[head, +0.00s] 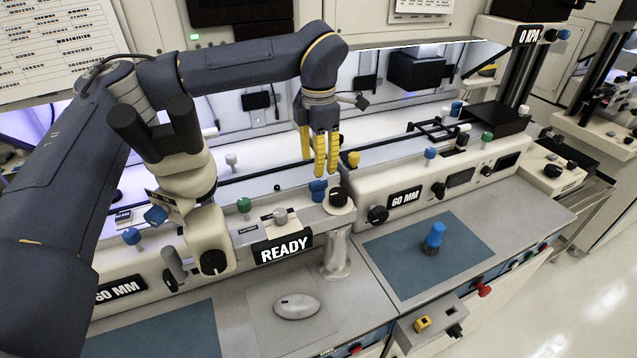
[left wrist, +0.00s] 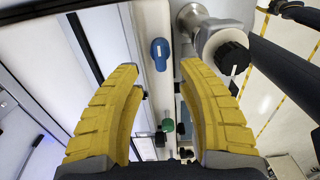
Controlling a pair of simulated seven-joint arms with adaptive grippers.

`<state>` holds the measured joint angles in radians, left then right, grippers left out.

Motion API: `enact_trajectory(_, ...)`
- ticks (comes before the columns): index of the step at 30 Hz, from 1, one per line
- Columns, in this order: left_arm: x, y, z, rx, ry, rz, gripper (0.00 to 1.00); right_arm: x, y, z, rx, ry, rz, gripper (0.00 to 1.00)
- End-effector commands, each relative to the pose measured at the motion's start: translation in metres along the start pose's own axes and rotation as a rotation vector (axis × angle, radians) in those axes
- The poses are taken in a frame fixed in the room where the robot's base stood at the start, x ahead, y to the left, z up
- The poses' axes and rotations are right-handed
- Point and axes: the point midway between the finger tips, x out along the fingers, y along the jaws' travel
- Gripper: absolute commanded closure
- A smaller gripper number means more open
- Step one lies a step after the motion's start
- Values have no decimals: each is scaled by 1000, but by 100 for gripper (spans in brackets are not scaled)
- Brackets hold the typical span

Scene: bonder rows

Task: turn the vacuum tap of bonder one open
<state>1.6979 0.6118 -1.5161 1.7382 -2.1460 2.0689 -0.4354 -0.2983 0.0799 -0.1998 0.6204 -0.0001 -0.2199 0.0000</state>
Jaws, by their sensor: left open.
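My left gripper (head: 320,165) is open, its yellow fingers pointing down above the bench ledge. Just below its tips is a blue tap handle (head: 318,190), apart from the fingers as far as I can tell. In the left wrist view the same blue handle (left wrist: 160,52), with a white mark, lies beyond the open fingertips (left wrist: 160,72), roughly between them. Nothing is held. Other blue knobs stand on the ledges at left (head: 132,236) and right (head: 430,153). No label shows which one is bonder one.
A black-topped knob (head: 338,197) stands right beside the blue handle. A green knob (head: 243,205) and READY sign (head: 284,249) are to the left. A cream microscope (head: 180,165) rises at left.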

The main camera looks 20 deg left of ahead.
Motion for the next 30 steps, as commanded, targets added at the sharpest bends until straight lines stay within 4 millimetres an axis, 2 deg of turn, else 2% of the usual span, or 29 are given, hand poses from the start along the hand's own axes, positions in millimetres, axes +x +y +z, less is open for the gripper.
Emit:
enact_trajectory(1, 10, -1, -1, 0, 2, -4, 62, 0, 0, 0, 0, 0, 0, 55)
enact_trajectory(6, 36, -1, 0, 1, 1, -2, 62, 0, 0, 0, 0, 0, 0, 55)
enact_trajectory(12, 56, 0, 0, 0, 1, -2, 62, 0, 0, 1, 0, -1, -1, 55)
enact_trajectory(18, 66, 0, 0, 0, 0, -1, 62, 0, -1, 2, 0, -2, -1, 55)
enact_trajectory(28, 67, 0, 0, 0, 0, 0, 62, 0, -1, 2, 0, -2, -1, 55)
enact_trajectory(29, 67, 0, 0, 0, 0, 0, 59, 0, -1, 2, 0, -2, -1, 55)
enact_trajectory(30, 67, 0, 0, 0, 0, 0, 64, 0, -1, 2, 0, -2, -1, 55)
